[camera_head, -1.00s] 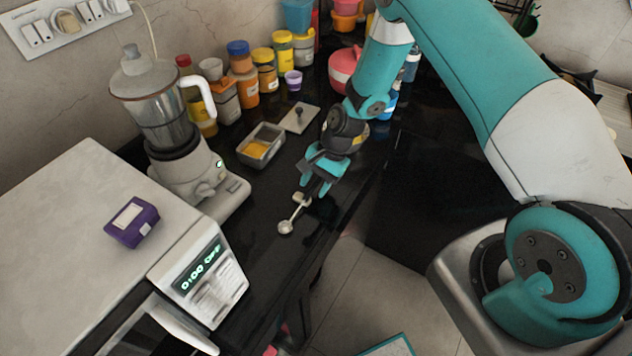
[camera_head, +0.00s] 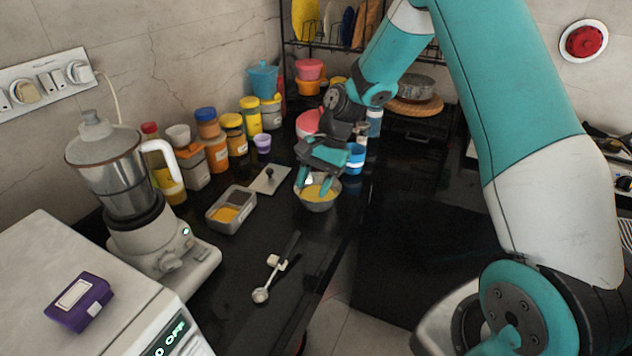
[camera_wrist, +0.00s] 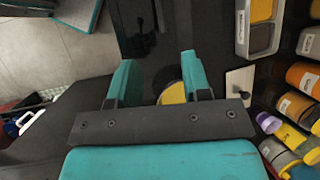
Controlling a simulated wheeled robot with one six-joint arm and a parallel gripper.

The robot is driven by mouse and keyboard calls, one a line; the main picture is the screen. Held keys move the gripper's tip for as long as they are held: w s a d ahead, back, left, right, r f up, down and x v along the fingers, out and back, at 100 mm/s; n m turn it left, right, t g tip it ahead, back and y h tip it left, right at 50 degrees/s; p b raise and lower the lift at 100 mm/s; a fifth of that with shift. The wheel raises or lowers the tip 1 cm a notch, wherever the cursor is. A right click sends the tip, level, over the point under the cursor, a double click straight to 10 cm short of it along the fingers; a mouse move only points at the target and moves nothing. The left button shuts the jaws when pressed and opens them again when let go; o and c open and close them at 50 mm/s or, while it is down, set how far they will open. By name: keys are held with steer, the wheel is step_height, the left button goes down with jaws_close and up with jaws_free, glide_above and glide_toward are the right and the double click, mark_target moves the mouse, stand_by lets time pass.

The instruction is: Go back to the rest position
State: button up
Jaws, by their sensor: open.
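My gripper (camera_head: 329,176) is open and empty in the head view, above a metal bowl (camera_head: 318,203) with yellow contents. In the wrist view my gripper (camera_wrist: 157,80) shows its two teal fingers spread apart, with part of the yellow contents between them. A ladle (camera_head: 277,268) with a dark handle and a pale block on it lies on the black counter (camera_head: 240,262), clear of the fingers.
A metal tin (camera_head: 231,210) with yellow contents and its lid (camera_head: 270,180) lie left of the bowl. A mixer grinder (camera_head: 135,195), several jars and a microwave (camera_head: 75,235) with a purple box (camera_head: 79,302) stand left. A blue cup (camera_head: 355,158) is close behind my gripper.

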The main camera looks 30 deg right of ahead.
steer(key=s+a+r+n, duration=0.7)
steer(key=s+a+r, duration=0.15)
steer(key=r, duration=0.35)
steer(key=s+a+r+n, duration=0.1)
steer(key=s+r+n, duration=0.1)
steer(key=s+n, duration=0.3)
steer(key=s+a+r+n+t+h, duration=0.1)
steer(key=s+n, duration=0.4)
steer(key=s, duration=0.7)
steer(key=shift+a+r, duration=0.75)
